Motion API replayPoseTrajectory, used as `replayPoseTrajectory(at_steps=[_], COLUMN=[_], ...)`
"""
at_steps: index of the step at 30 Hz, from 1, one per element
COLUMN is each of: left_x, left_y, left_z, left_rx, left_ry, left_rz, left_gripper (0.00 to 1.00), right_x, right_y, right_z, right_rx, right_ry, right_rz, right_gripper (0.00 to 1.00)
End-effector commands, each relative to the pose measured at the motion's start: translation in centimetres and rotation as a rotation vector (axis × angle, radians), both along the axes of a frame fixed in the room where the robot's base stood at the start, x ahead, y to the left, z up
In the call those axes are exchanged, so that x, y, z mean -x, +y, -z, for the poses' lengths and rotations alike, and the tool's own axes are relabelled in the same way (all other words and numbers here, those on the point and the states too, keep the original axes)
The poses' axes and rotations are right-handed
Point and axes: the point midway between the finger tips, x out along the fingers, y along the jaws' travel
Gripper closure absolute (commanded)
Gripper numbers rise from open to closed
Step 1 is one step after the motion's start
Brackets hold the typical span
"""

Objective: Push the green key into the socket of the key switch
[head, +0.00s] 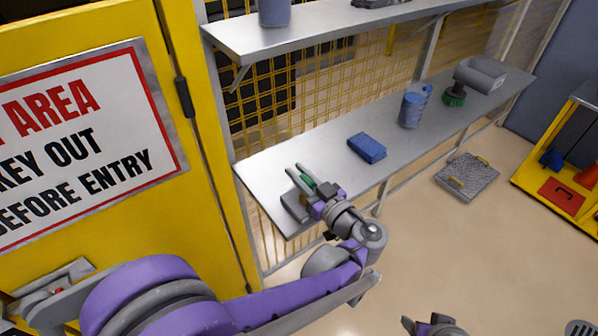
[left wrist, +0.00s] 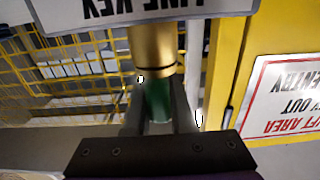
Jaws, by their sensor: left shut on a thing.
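My left gripper (head: 296,174) is shut on the green key (head: 307,181) above the left end of the lower shelf. In the left wrist view the green key (left wrist: 158,100) sits between the fingers (left wrist: 160,92). A brass cylinder (left wrist: 154,48) lies in line with its far end, beside a grey plate (left wrist: 170,8) lettered LINE KEY upside down. I cannot tell whether the brass is part of the key or the socket. A small grey box (head: 294,207), perhaps the key switch, is beside and below the gripper. My right gripper (head: 432,326) is partly cut off at the bottom edge.
A blue block (head: 367,148), a blue mug (head: 411,107) and a grey and green item (head: 455,96) stand farther right on the shelf (head: 340,135). A yellow door with a sign (head: 95,140) is close on the left. A grey slab (head: 467,177) lies on the floor.

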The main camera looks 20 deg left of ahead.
Motion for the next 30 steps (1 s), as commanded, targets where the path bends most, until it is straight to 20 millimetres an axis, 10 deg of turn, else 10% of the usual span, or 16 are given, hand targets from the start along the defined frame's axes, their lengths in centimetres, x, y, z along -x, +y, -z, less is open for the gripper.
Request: replayPoseTrajectory(at_steps=[8, 19, 30], left_x=[0.0, 0.3, 4.6], left_y=[0.0, -0.6, -6.1], left_z=[0.1, 0.2, 0.3], left_rx=[0.000, 0.001, 0.001], left_ry=[0.000, 0.001, 0.001], left_rz=[0.000, 0.002, 0.006], left_gripper=[0.43, 0.43, 0.43], right_x=[0.0, 0.1, 0.5], right_y=[0.0, 0.0, 0.0], right_z=[0.1, 0.2, 1.5], right_rx=[0.000, 0.000, 0.000], right_ry=[0.001, 0.002, 0.010], right_rz=[0.000, 0.000, 0.000], right_gripper=[0.27, 0.27, 0.27])
